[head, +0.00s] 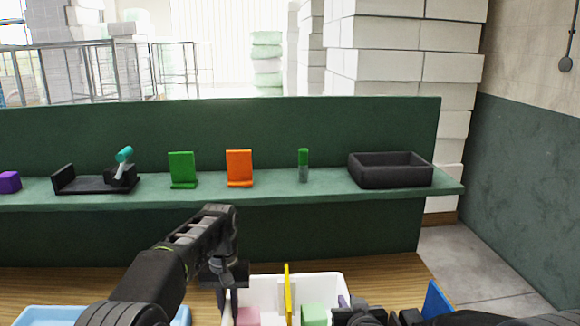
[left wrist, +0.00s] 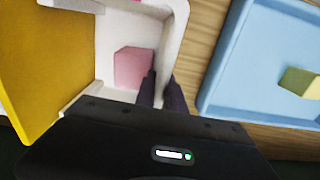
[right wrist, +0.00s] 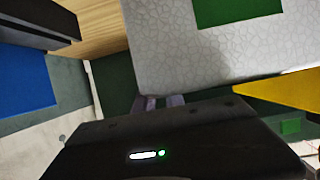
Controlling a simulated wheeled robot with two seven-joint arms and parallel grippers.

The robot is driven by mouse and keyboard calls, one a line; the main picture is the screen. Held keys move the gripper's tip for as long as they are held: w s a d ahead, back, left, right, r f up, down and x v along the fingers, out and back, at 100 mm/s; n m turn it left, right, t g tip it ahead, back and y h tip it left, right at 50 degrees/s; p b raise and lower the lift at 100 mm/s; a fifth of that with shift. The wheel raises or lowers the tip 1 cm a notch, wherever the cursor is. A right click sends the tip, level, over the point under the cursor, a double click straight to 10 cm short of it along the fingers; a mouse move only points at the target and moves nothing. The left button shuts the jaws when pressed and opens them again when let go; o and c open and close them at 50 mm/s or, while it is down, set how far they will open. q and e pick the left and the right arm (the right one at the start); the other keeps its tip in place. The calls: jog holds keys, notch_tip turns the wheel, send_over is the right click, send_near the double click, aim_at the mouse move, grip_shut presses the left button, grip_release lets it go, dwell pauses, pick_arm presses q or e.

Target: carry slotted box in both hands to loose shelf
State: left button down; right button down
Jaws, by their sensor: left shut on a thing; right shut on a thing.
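The slotted box is a white open box (head: 263,284) at the bottom centre of the head view, with an upright yellow divider (head: 287,295). A pink block (head: 247,316) lies left of the divider and a pale green block (head: 314,314) right of it. My left gripper (head: 229,300) is shut on the box's left wall; the left wrist view shows its fingers (left wrist: 161,92) across the white rim. My right gripper (head: 345,308) is shut at the right wall, partly cut off by the frame. A long green shelf (head: 270,194) runs across behind the box.
On the shelf stand a purple block (head: 9,182), a black holder (head: 85,184) with a teal-handled tool, a green stand (head: 183,170), an orange stand (head: 239,168), a green marker-like piece (head: 303,165) and a black tray (head: 390,172). A light blue tray (head: 50,314) sits lower left.

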aim_at(224, 315)
pick_arm(q)
jog(key=shift+r, duration=0.1)
pick_arm(e)
jog(key=shift+r, duration=0.1)
